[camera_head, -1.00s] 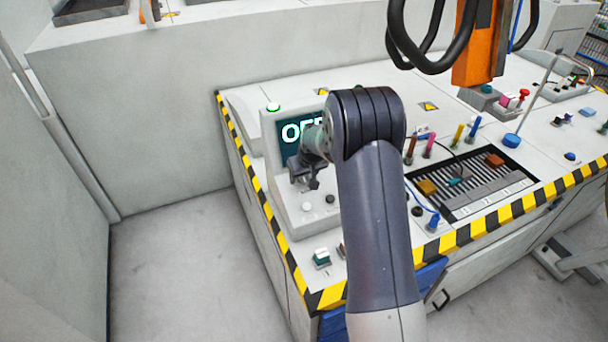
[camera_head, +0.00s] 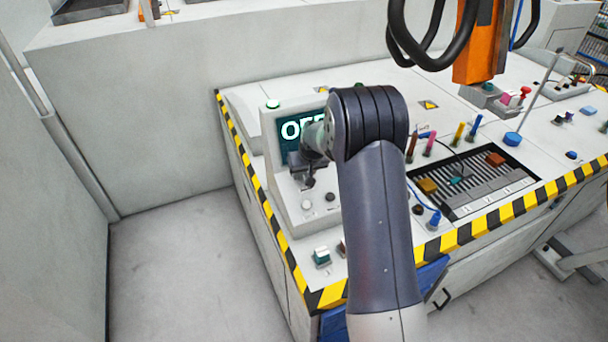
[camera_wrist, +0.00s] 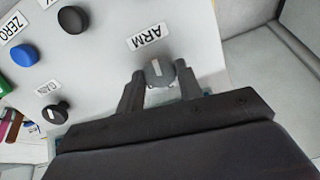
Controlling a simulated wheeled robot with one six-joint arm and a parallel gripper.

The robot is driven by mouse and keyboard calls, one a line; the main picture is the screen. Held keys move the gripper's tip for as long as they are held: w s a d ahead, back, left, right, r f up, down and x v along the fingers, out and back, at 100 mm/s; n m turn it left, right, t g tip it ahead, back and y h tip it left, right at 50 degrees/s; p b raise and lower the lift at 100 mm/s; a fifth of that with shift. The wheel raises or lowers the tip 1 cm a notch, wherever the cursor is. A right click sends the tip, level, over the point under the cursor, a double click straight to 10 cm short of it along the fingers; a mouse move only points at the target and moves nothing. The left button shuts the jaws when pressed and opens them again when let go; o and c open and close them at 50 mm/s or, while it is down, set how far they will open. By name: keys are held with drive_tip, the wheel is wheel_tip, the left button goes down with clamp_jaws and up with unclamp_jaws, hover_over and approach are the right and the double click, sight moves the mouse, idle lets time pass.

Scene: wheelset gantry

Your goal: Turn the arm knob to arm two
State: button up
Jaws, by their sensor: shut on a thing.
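The arm knob (camera_wrist: 159,72) is a dark grey round knob with a light pointer mark, below an ARM label (camera_wrist: 147,37) in the wrist view. My gripper (camera_wrist: 160,82) has one finger on each side of the knob and is shut on it. In the head view my gripper (camera_head: 304,170) is at the front of the console box (camera_head: 285,205), below its screen (camera_head: 297,129). The screen starts with "OF"; my arm hides the rest. The knob cannot be made out in the head view.
In the wrist view, a gain knob (camera_wrist: 55,112), a blue knob (camera_wrist: 25,54) and a black knob (camera_wrist: 73,19) lie to the left. A green-lit button (camera_head: 273,104) tops the console. An orange hanging tool (camera_head: 476,45) and cables are at the upper right.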

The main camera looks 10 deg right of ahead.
drive_tip(key=m+b, duration=0.1)
drive_tip(key=m, duration=0.2)
drive_tip(key=shift+f+b, duration=0.1)
drive_tip(key=shift+b, duration=0.3)
drive_tip(key=shift+m+b, duration=0.55)
drive_tip(key=shift+m, duration=1.55)
drive_tip(key=o, duration=1)
drive_tip(key=b+v, duration=0.1)
drive_tip(key=v, duration=1)
drive_tip(key=shift+d+b, duration=0.15)
drive_tip(key=shift+b, duration=0.15)
